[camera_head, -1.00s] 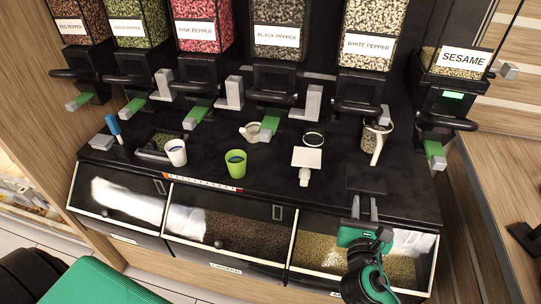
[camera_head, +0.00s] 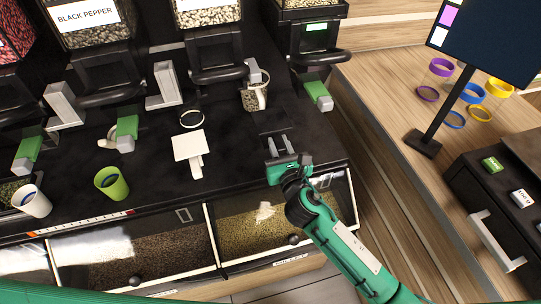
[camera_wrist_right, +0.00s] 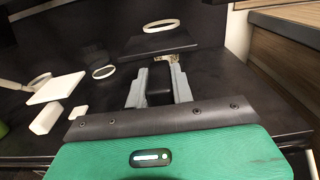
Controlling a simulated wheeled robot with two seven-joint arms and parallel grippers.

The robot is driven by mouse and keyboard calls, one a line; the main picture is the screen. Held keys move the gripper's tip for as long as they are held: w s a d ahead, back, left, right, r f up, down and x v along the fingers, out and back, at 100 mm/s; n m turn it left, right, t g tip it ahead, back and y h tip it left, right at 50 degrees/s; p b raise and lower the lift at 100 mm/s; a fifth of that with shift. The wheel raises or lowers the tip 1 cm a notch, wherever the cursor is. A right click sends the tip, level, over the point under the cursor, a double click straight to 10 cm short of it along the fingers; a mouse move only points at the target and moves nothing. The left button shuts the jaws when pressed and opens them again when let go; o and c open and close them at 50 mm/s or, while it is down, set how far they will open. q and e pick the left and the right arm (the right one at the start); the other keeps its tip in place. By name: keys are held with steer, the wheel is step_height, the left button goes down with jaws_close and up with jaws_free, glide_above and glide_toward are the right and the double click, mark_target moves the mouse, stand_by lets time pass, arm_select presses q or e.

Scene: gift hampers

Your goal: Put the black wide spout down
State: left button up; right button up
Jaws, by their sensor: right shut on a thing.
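My right gripper (camera_head: 278,147) is shut on the black wide spout (camera_head: 272,119), at the front right of the black counter. In the right wrist view the gripper's grey fingers (camera_wrist_right: 160,84) close on the spout's dark stem, and its flat black plate (camera_wrist_right: 160,44) shows beyond the fingertips. The spout is black on black, so I cannot tell whether it touches the counter. My left gripper is not in view.
A green cup (camera_head: 112,184) and white cup (camera_head: 33,203) stand further left.

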step_height(320, 180, down, 2)
steer(key=shift+f, duration=0.1)
step_height(320, 180, down, 3)
steer(key=shift+f+b, duration=0.2)
steer(key=shift+b, duration=0.45)
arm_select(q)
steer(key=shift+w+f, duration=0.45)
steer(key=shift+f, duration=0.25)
arm_select(e)
steer(key=shift+f, duration=0.15)
steer(key=shift+f, duration=0.15)
steer(key=o, duration=1)
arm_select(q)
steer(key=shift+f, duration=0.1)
